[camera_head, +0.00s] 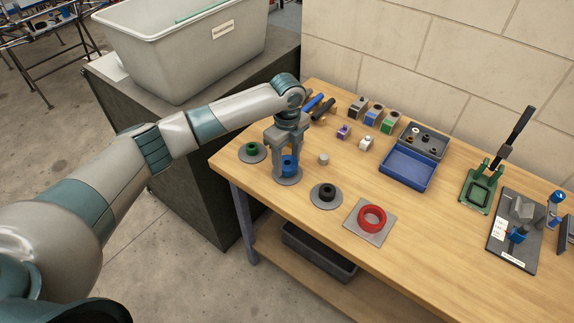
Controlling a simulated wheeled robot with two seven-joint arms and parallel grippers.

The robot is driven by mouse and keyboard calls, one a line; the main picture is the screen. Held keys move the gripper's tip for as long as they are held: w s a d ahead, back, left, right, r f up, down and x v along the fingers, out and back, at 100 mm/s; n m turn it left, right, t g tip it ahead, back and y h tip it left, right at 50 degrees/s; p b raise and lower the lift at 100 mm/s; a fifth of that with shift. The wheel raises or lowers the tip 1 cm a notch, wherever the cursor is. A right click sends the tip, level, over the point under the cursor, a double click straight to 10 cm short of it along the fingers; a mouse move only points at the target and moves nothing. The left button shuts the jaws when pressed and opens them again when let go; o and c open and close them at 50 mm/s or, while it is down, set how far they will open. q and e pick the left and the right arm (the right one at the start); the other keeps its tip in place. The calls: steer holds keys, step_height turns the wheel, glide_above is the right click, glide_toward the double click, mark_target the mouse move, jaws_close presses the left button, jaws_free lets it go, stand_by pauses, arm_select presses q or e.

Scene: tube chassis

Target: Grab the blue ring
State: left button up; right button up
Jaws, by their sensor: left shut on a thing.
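The blue ring (289,166) stands between the fingers of my left gripper (288,165), just above or on a round grey base (287,179) near the left part of the workbench. My left gripper points down and is shut on the ring. The fingers cover parts of the ring's sides. I cannot tell whether the ring is clear of its base. My right gripper is not in view.
A green ring on a round base (252,152) is left of the gripper. A black ring on a base (326,195) and a red ring (372,218) on a square plate are to the right. A blue tray (407,170) lies further back. The front right of the workbench (440,260) is clear.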

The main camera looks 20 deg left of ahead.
arm_select(q)
step_height(320, 180, up, 2)
steer(key=shift+s+d+r+b, duration=0.1)
steer(key=shift+d+r+b, duration=0.1)
steer(key=shift+b, duration=0.4)
steer(key=s+d+r+b, duration=0.3)
steer(key=s+d+r, duration=0.4)
steer(key=s, duration=0.1)
steer(key=shift+s+d, duration=0.15)
steer(key=shift+d, duration=0.2)
steer(key=shift+a, duration=0.1)
